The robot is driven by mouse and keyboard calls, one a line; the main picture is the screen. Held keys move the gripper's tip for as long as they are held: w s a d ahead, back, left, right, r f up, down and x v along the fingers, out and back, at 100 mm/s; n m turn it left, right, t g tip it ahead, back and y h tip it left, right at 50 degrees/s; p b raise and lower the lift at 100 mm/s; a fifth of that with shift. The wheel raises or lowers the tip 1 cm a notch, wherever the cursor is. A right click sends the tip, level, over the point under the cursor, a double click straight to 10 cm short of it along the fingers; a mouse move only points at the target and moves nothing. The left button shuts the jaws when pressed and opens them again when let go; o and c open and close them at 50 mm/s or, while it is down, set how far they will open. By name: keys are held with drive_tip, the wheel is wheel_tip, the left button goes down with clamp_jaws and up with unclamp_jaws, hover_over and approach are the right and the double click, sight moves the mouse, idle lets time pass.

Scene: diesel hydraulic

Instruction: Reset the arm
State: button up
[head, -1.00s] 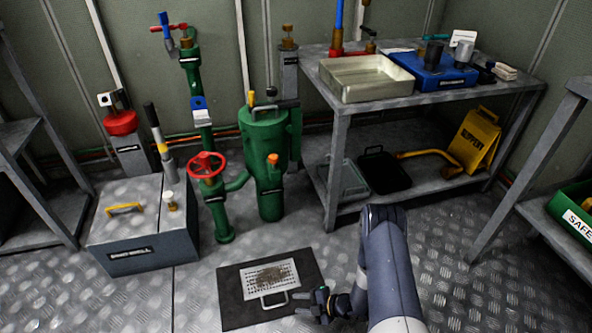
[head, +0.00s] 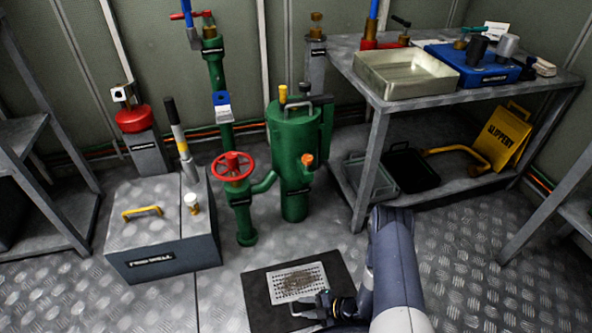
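My arm (head: 392,262) reaches up from the lower right of the head view and bends toward the left at its far end. My gripper (head: 300,308) is at the lower middle, above the near right part of a dark floor mat (head: 262,322). A light perforated plate (head: 300,281) lies on the mat, and my gripper covers part of its near side. The fingers are small and dark, and I cannot see clearly whether they are apart or hold anything.
A green vessel (head: 294,160) and a green pipe with a red handwheel (head: 233,166) stand behind the mat. A grey box (head: 162,250) is to the left. A metal workbench (head: 372,165) stands at the right with a tray (head: 405,85) on top. Floor at the lower right is clear.

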drive_tip(key=shift+w+d+r, duration=0.1)
drive_tip(key=shift+w+r, duration=0.05)
drive_tip(key=shift+r, duration=0.35)
drive_tip(key=shift+w+a+r+m+g+h, duration=0.15)
drive_tip(key=shift+w+r+m+g+h, duration=0.25)
drive_tip(key=shift+r, duration=0.45)
drive_tip(key=shift+w+a+r+m+g+h, duration=0.1)
drive_tip(key=shift+w+r+m+g, duration=0.15)
drive_tip(key=shift+r+g, duration=0.45)
drive_tip(key=w+a+r+m+g+h+p, duration=0.1)
drive_tip(key=w+a+r+m+g+p, duration=0.1)
drive_tip(key=w+r+g, duration=0.3)
drive_tip(key=shift+w+r+m+h, duration=0.3)
drive_tip(key=shift+w+r+m, duration=0.25)
drive_tip(key=shift+w+r, duration=1.35)
drive_tip(key=shift+s+a+r, duration=0.1)
drive_tip(key=shift+s+r, duration=0.45)
